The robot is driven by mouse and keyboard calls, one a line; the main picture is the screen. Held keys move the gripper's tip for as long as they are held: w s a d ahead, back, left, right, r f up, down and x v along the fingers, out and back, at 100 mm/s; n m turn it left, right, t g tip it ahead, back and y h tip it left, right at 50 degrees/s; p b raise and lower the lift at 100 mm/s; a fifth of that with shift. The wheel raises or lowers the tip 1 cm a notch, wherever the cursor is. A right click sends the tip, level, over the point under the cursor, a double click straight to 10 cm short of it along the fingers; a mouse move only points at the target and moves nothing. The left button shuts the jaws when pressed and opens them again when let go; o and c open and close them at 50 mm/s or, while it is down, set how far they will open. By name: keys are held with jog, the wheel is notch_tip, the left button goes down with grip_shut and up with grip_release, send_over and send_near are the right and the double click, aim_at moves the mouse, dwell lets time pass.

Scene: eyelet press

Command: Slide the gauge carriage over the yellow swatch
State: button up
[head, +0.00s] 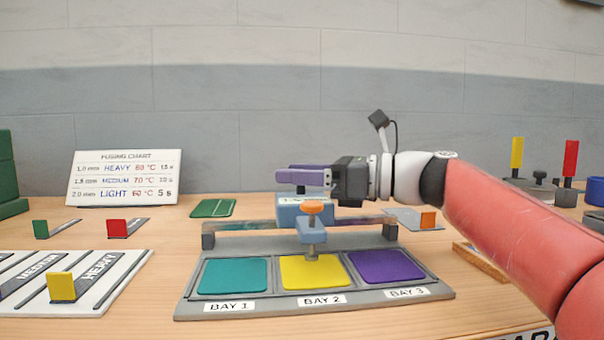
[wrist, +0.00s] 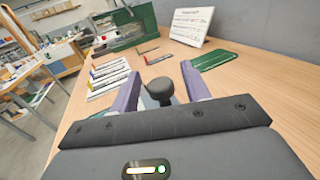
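The gauge carriage (head: 304,212) is a blue block on the rail (head: 240,226) of the grey press base. The carriage body is mostly hidden there.
A teal swatch (head: 235,276) lies in bay 1 and a purple swatch (head: 386,266) in bay 3. A white board (head: 118,287) with a yellow-tabbed piece is at left. The fusing chart (head: 124,177) stands behind. Red and yellow upright handles (head: 570,158) stand at right.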

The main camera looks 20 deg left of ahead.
jog(key=w+d, duration=0.1)
jog(key=d, duration=0.6)
jog(key=shift+w+d, duration=0.15)
jog(key=shift+d, duration=0.2)
